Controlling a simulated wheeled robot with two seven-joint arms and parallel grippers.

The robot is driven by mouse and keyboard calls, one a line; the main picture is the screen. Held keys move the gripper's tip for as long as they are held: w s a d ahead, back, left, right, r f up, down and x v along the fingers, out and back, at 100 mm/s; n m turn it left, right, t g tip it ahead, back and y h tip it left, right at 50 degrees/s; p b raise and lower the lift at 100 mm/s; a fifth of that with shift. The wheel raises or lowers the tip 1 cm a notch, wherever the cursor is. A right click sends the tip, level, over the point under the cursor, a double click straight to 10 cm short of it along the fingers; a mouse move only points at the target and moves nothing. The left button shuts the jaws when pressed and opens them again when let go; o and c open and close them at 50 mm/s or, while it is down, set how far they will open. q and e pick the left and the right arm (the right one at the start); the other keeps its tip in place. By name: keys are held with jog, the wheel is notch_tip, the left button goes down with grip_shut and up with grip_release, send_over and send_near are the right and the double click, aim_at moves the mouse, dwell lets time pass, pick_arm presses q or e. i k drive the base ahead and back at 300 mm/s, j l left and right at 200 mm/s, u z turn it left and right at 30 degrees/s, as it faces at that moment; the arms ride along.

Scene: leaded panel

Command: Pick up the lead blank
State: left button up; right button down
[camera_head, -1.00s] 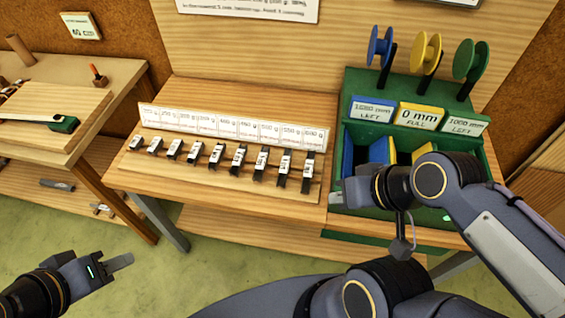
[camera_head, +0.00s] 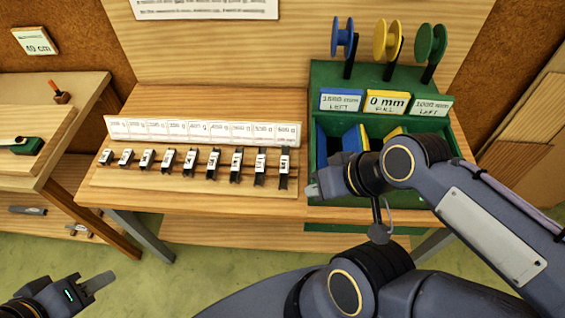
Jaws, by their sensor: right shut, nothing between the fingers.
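Nothing in view is plainly marked as the lead blank. A row of several dark pieces with white labels (camera_head: 190,162) stands on a wooden rack board (camera_head: 130,178), growing taller towards the right. My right gripper (camera_head: 313,190) is shut and empty, just right of the tallest dark piece (camera_head: 284,167), at the left edge of the green bin unit (camera_head: 320,78). My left gripper (camera_head: 103,284) is low at the left, over the floor and away from the bench. It shows side-on, so its opening is unclear.
The green unit holds blue, yellow and green spools (camera_head: 387,40) above labelled bins, partly hidden by my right arm. A label strip (camera_head: 200,130) stands behind the row. Another bench (camera_head: 75,90) is at the left. The bench front (camera_head: 190,203) is clear.

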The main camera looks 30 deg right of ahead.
aim_at(238, 154)
jog(key=i+j+z, duration=0.3)
jog(key=j, duration=0.3)
jog(key=i+j+z, duration=0.1)
jog(key=j, duration=0.25)
jog(key=i+j+z, duration=0.15)
jog(key=j, duration=0.2)
jog(key=i, duration=0.05)
